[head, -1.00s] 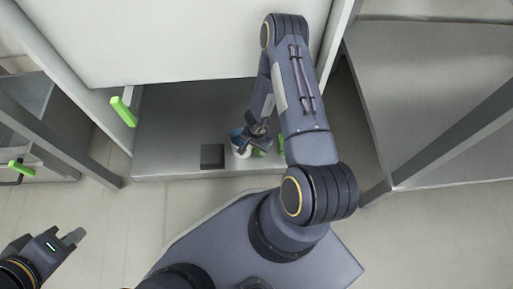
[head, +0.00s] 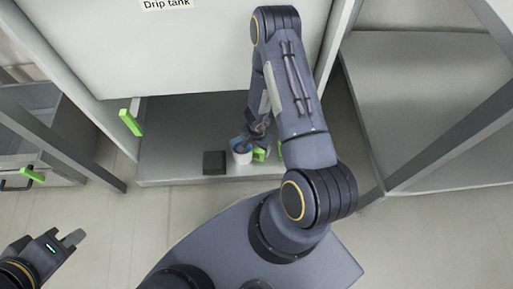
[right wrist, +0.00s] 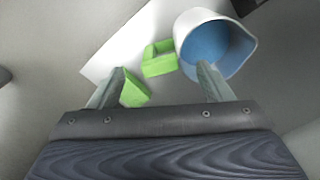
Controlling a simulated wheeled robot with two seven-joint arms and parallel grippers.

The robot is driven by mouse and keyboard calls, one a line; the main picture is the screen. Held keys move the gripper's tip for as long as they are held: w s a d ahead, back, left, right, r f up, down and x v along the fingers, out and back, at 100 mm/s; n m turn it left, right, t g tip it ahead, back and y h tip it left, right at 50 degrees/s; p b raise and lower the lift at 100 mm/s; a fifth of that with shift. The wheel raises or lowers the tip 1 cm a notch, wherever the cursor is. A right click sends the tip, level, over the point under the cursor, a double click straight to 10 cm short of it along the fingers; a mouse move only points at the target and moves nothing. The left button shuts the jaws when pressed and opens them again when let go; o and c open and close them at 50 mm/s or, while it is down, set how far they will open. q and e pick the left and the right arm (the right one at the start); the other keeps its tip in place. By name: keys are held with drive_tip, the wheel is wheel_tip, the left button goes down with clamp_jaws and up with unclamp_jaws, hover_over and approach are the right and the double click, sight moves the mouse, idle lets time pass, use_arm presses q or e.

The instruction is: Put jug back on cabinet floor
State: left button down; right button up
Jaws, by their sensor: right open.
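The white jug (head: 242,155) with a blue inside stands on the grey cabinet floor (head: 165,150), right of a black square. It also shows in the right wrist view (right wrist: 218,45), its mouth facing the camera. A green handle-like piece (right wrist: 160,58) is beside the jug, and another green piece (right wrist: 134,91) is partly hidden by a finger. My right gripper (head: 259,135) is just above and behind the jug; its fingers (right wrist: 158,84) are open, one overlapping the jug's rim in view. Contact cannot be told. My left gripper (head: 74,238) is far from the jug, at lower left.
A black square (head: 214,162) lies on the cabinet floor left of the jug. A white panel labelled "Drip tank" (head: 170,45) hangs above the opening. A green handle (head: 130,122) is at the left side. A grey table (head: 425,95) stands at right.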

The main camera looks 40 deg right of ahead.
use_arm(q)
wheel_tip(320, 180, up, 3)
drive_tip(key=shift+r+p, duration=0.2)
drive_tip(key=shift+p, duration=0.9)
use_arm(e)
wheel_tip(320, 180, up, 4)
drive_tip(key=shift+r, duration=0.1)
drive_tip(key=shift+s, duration=0.1)
